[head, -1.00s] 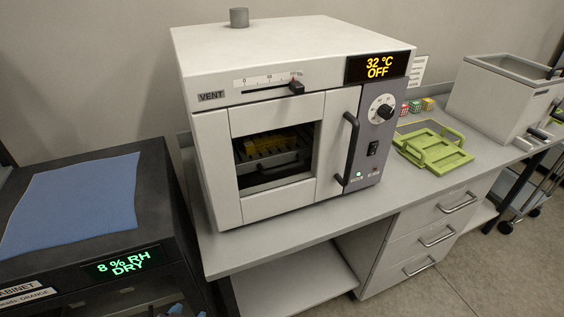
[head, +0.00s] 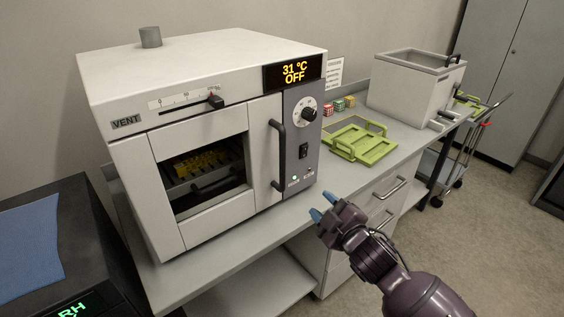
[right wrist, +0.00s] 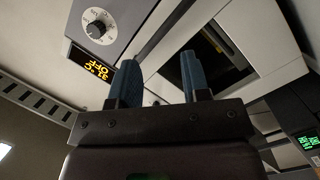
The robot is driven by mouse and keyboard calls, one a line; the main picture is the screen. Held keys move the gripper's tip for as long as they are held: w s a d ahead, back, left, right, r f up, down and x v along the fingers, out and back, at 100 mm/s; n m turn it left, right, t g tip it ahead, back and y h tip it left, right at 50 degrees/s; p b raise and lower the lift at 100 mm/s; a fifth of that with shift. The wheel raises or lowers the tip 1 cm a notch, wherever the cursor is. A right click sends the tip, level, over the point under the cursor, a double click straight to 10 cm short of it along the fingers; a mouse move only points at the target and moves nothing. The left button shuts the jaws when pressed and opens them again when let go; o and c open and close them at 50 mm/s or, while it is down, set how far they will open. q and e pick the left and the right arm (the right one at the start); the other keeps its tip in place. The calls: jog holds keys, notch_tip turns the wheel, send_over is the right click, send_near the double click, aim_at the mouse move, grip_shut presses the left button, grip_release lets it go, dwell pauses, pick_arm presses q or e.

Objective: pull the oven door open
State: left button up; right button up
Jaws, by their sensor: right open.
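The oven (head: 215,130) stands on the bench, a white box with a window in its door (head: 205,175). The door is shut. Its dark vertical handle (head: 278,155) is on the door's right side, beside the grey control panel (head: 304,130). The display reads 31 °C OFF. My right gripper (head: 322,206) is open and empty, to the lower right of the handle and apart from it in the head view. In the right wrist view its blue fingertips (right wrist: 160,82) point toward the oven front, with a dark bar, likely the handle, beyond them. My left gripper is not in view.
Green racks (head: 360,142) and small colored boxes (head: 340,104) sit on the bench right of the oven. A grey bath (head: 410,90) stands farther right. Drawers with handles (head: 390,188) are below. A dark cabinet (head: 95,240) with a blue cloth is at left.

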aim_at(284, 163)
jog(key=w+a+r+n+y, duration=0.1)
jog(key=w+a+r+n, duration=0.3)
jog(key=n, duration=0.7)
jog(key=w+a+n, duration=0.1)
jog(key=w+n, duration=0.2)
jog(key=n, duration=0.2)
jog(key=w+a+n, duration=0.2)
jog(key=w+n, duration=0.1)
jog(key=n, duration=0.2)
jog(key=w+a+n, duration=0.1)
jog(key=w+n, duration=0.2)
jog(key=n, duration=0.2)
jog(key=shift+w+a+f+t+b, duration=0.3)
jog(key=shift+w+a+f, duration=0.05)
jog(key=shift+f, duration=0.05)
grip_shut()
